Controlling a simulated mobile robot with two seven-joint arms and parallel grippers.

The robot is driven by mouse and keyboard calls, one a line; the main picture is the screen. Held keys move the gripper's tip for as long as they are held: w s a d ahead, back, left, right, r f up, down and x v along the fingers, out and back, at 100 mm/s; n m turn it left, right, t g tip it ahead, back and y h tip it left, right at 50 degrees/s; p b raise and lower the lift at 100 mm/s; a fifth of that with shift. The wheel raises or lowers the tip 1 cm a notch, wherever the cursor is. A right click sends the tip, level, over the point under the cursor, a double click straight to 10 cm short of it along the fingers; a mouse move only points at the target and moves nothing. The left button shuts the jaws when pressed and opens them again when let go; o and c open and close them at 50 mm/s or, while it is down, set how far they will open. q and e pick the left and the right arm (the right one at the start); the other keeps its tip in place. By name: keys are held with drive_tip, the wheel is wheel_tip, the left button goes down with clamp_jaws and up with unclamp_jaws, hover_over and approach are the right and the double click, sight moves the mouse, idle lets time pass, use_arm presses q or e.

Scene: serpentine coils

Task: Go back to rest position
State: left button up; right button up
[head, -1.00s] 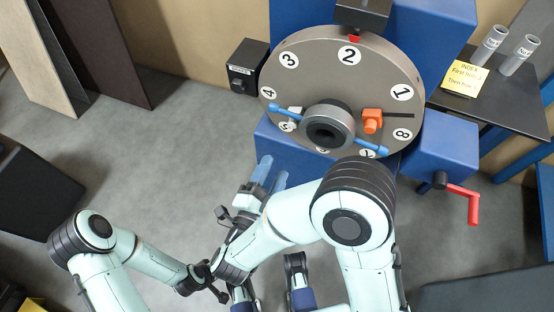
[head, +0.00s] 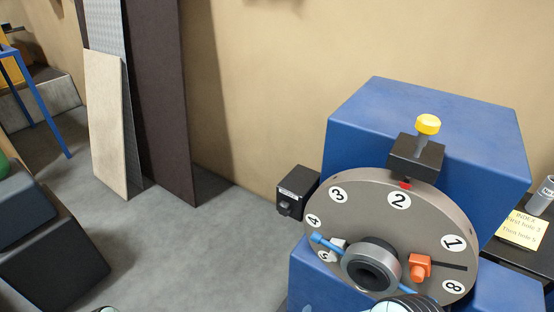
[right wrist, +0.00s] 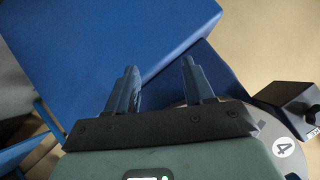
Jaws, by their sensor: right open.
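A black box (head: 297,192) is left of the dial. A yellow knob (head: 428,125) rises above it. A yellow note (head: 522,229) and a tube (head: 541,196) are on the right. Panels (head: 160,100) lean on the wall. The floor between them and the machine is clear.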

drive_tip(key=s+d+f+n+g+y, duration=0.3)
drive_tip(key=s+f+g, duration=0.2)
drive_tip(key=s+f, duration=0.45)
drive_tip(key=s+d+f+n+g+y, duration=0.3)
drive_tip(key=s+f+g, duration=0.1)
drive_tip(key=s+f, duration=0.5)
use_arm(q)
drive_tip(key=s+d+r+g+p, duration=0.1)
drive_tip(key=s+r+p, duration=0.2)
drive_tip(key=r+p, duration=0.6)
drive_tip(key=s+d+r+g+h+p, duration=0.1)
drive_tip(key=s+d+r+g+p, duration=0.1)
drive_tip(key=r+p, duration=0.7)
drive_tip(key=shift+s+m, duration=0.3)
drive_tip(key=shift+s, duration=0.25)
use_arm(e)
drive_tip(key=s+a+r+g, duration=0.1)
drive_tip(key=s+a+r, duration=0.1)
drive_tip(key=r, duration=0.6)
drive_tip(key=s+a+r+g+y, duration=0.1)
drive_tip(key=s+r+g, duration=0.1)
drive_tip(key=r, duration=0.7)
drive_tip(key=shift+s+a+r+n, duration=0.3)
drive_tip(key=shift+s+a, duration=0.1)
drive_tip(key=shift+s, duration=0.25)
drive_tip(key=shift+f, duration=0.1)
